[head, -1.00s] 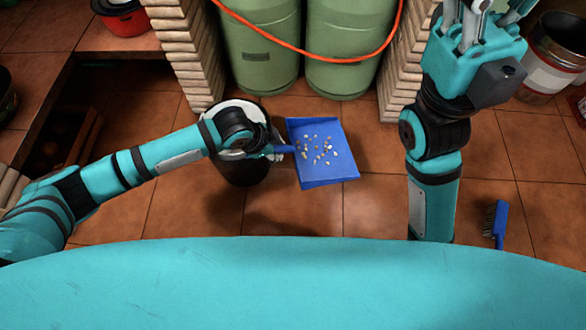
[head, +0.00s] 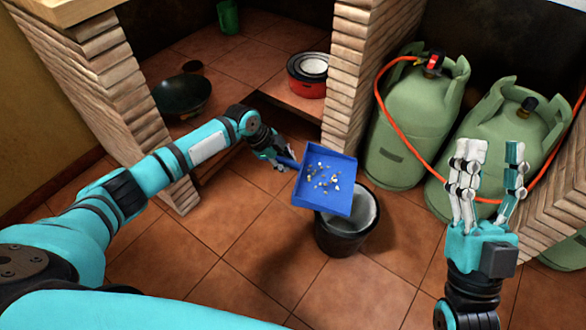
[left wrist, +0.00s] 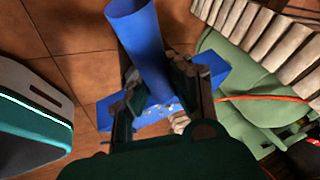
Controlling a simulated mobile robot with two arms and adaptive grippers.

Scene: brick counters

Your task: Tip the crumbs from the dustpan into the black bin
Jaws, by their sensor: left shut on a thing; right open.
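The blue dustpan (head: 318,205) carries several small pale and brown crumbs (head: 328,180). My left gripper (head: 284,160) is shut on the dustpan's handle. The pan is held up, roughly level, over the left and back part of the black bin's (head: 345,240) opening and hides part of it. The bin stands on the floor with a pale inside showing. In the left wrist view, the blue handle (left wrist: 140,45) rises between the fingers, with part of the pan and a few crumbs below. My right gripper (head: 488,160) is open and empty, raised in front of the gas bottles.
A brick pillar (head: 350,85) is just behind the bin. A red pot (head: 306,85) and a dark wok (head: 182,95) sit on the low shelf. The tiled floor in front is clear.

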